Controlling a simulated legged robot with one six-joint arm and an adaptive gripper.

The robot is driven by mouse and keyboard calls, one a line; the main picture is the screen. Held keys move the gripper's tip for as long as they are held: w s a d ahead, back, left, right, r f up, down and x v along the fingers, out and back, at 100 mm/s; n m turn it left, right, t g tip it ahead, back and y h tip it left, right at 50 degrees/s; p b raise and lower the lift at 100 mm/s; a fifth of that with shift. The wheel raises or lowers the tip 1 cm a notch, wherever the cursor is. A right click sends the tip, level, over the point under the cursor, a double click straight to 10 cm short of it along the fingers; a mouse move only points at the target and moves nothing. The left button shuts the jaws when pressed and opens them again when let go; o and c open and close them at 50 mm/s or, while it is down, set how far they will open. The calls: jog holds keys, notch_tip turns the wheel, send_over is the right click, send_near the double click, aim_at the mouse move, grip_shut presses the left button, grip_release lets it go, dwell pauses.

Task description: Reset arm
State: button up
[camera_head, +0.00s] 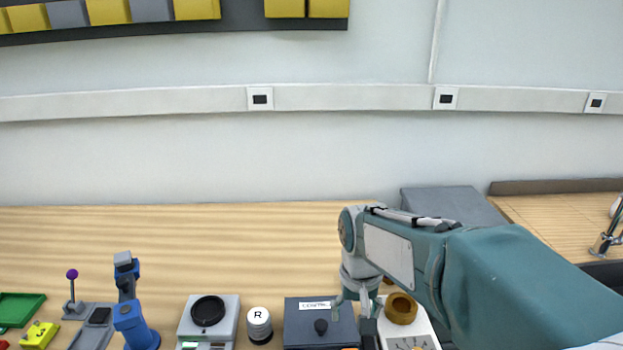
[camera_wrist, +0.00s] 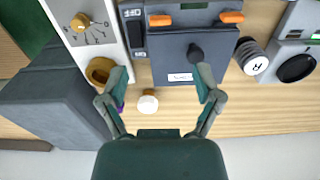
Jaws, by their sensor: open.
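My gripper (camera_wrist: 164,72) is open, its two fingers spread apart with nothing held between them in the wrist view. In the head view my gripper (camera_head: 352,302) points down above the right part of the wooden bench. Below it is a dark grey box (camera_head: 300,328) with a white label and a black knob; the box also shows in the wrist view (camera_wrist: 176,60). A small white round object (camera_wrist: 148,104) lies between the fingers in the wrist view, apart from them. My arm hides part of the bench on the right.
A white dial device (camera_head: 425,336) with a brown ring (camera_head: 401,308) stands right of the box. A grey block (camera_head: 440,203) stands behind my arm. Leftward are an R-marked cylinder (camera_head: 259,322), a scale (camera_head: 225,308) and a blue arm-like device (camera_head: 131,318). The rear bench is clear at left.

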jog(key=s+d+r+t, duration=0.2)
jog(key=s+r, duration=0.1)
jog(key=s, duration=0.4)
jog(key=s+d+r+t, duration=0.2)
jog(key=s+d+t, duration=0.1)
jog(key=s, duration=0.4)
jog(key=shift+r, duration=0.4)
jog(key=shift+d, duration=0.1)
jog(key=shift+c, duration=0.5)
